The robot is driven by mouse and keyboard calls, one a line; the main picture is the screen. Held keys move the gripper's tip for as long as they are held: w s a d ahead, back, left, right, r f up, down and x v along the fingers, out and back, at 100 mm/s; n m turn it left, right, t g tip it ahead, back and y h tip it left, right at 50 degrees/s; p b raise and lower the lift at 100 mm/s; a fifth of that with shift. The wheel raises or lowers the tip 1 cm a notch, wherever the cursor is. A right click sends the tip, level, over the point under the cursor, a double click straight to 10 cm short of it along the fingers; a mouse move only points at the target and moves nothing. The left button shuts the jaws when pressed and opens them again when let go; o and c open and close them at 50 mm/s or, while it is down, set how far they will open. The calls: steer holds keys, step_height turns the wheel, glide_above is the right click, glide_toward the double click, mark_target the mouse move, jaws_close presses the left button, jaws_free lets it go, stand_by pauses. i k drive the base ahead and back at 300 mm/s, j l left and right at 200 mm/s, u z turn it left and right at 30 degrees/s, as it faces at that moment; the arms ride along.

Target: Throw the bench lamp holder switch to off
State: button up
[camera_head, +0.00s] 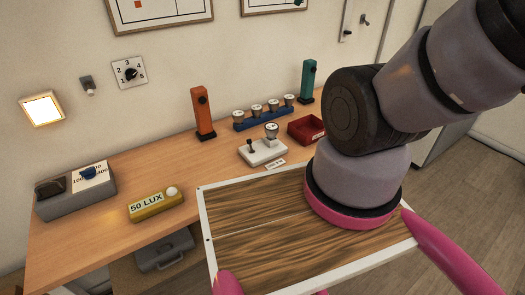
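The bench lamp holder (263,152) is a white block on the wooden bench, right of its middle. A small dark switch lever (252,145) stands on its left part. A round clear bulb (271,132) sits upright in a socket on its right part, and no clear glow shows on it. A small white label, too small to read, lies at its front edge. I cannot tell for sure which way the lever is thrown. My arm rises at the right and leaves the picture at the top right. My gripper is not in view.
An orange post (203,112), a blue rack of bulbs (263,113), a teal post (308,82) and a red tray (305,130) stand around the holder. A yellow "50 LUX" meter (155,204) and grey box (77,191) are left. A lit square lamp (41,109) and dial (129,72) are on the wall.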

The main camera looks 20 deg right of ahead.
mark_target(248, 142)
steer(key=k+j, duration=0.1)
steer(key=j, duration=0.25)
steer(key=k+j+z, duration=0.1)
steer(key=j, duration=0.25)
steer(key=k+j, duration=0.1)
steer(key=j, duration=0.2)
steer(key=k+j, duration=0.1)
steer(key=j, duration=0.25)
steer(key=i+z, duration=0.05)
